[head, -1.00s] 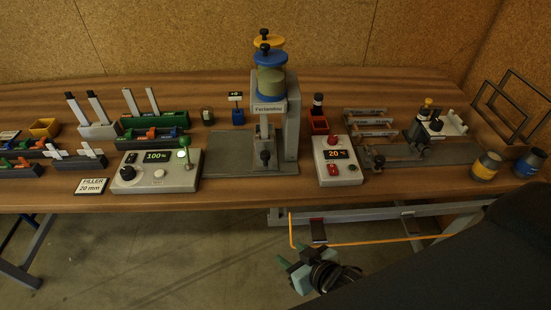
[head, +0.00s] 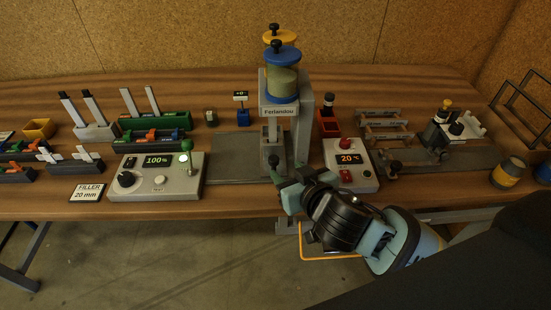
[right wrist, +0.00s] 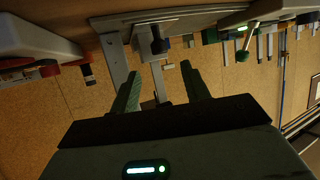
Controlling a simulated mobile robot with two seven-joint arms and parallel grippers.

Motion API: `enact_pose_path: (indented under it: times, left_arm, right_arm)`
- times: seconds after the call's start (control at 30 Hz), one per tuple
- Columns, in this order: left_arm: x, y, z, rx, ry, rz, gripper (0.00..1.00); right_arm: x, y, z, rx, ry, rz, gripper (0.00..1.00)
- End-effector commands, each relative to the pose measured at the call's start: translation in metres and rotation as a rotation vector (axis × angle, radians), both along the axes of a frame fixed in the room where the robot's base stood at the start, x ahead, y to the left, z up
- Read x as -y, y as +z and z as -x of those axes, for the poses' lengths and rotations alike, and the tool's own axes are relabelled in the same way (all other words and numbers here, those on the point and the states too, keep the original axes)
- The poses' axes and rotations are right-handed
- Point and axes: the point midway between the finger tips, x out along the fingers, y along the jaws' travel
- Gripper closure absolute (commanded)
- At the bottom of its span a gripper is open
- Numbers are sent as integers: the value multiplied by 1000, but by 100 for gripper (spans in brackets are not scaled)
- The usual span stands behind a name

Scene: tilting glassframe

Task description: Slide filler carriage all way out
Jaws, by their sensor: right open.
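The filler (head: 281,112) stands at the middle of the bench, with a blue-lidded and a yellow-lidded jar on top. Its carriage, low at the front, carries a dark knob (head: 274,160). The knob also shows in the right wrist view (right wrist: 159,46), beyond the fingertips and roughly between their lines. My right gripper (head: 287,176) is just in front of the filler at the bench's front edge and hides part of the carriage's front. In the right wrist view its two green fingers (right wrist: 158,75) are spread and empty, apart from the knob. My left gripper is not in view.
A control box reading 100% (head: 157,175) stands left of the filler, and a box reading 20 (head: 349,163) stands close on its right, near my right gripper. A FILLER 20 mm card (head: 87,193) lies at the front left.

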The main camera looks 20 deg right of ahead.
Motion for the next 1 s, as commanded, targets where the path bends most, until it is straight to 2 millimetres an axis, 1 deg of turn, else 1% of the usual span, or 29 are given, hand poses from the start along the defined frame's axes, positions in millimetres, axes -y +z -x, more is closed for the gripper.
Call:
enact_pose_path:
  times: [0.17, 0.33, 0.5, 0.7, 0.93, 0.97, 1.0]
  left_arm:
    - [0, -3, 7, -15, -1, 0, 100]
    - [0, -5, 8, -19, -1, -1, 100]
    - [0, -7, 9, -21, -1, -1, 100]
    - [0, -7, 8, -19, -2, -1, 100]
    - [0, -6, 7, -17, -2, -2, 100]
    - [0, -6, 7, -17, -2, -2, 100]
    - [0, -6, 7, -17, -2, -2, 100]
  right_arm:
    - [-2, -7, -20, 1, -1, 2, 53]
    - [-4, -17, -43, 2, -1, 1, 53]
    - [-7, -25, -60, 1, 0, 1, 53]
    - [-8, -28, -68, 0, 0, 0, 53]
    - [-8, -28, -69, 0, 0, 0, 53]
    - [-8, -28, -69, 0, 0, 0, 55]
    - [-8, -28, -69, 1, 0, 0, 60]
